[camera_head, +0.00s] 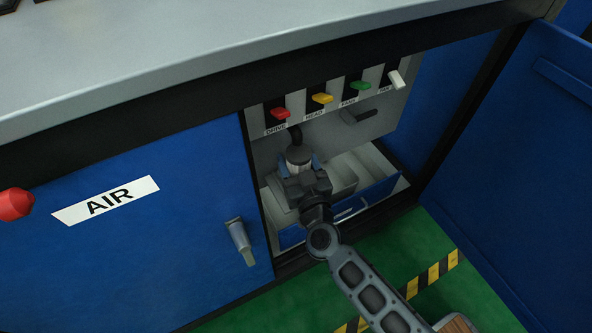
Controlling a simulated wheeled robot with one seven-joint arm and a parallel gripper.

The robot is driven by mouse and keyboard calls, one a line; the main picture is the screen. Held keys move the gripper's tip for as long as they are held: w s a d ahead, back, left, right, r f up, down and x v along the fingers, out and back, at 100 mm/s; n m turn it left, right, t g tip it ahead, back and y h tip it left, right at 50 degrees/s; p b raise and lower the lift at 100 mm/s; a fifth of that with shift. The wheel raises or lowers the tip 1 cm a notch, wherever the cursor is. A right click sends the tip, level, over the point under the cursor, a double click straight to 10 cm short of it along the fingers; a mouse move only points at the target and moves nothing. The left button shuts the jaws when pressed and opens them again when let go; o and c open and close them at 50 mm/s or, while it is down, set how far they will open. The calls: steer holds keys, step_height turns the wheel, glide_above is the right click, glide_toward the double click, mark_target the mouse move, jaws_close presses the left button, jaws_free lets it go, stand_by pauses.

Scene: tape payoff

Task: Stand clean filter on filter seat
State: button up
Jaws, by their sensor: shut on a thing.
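My gripper (301,166) reaches into the open cabinet bay and is shut on a pale, ribbed cylinder with a grey top, which looks like the filter (298,157). The filter appears roughly upright, and its lower part is hidden by my gripper. A black curved pipe (295,134) comes down from the back panel just above or behind the filter; I cannot tell whether they touch. I cannot make out the filter seat for certain; it may be hidden behind my gripper and the filter.
A blue-fronted drawer (378,193) with pale compartments lies low in the bay. Red (280,113), yellow (322,98), green (360,85) and white (397,79) levers project above. A dark peg (360,117) sticks out at right. The open door (515,150) bounds the right; the AIR panel (130,230) the left.

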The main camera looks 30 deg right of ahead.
mark_target(296, 169)
step_height(296, 169, down, 3)
steer(key=shift+r+b, duration=0.1)
steer(key=shift+b, duration=0.85)
steer(key=shift+w, duration=0.2)
steer(key=o, duration=0.7)
steer(key=shift+c, duration=0.2)
steer(key=o, duration=0.5)
steer(key=shift+c, duration=0.2)
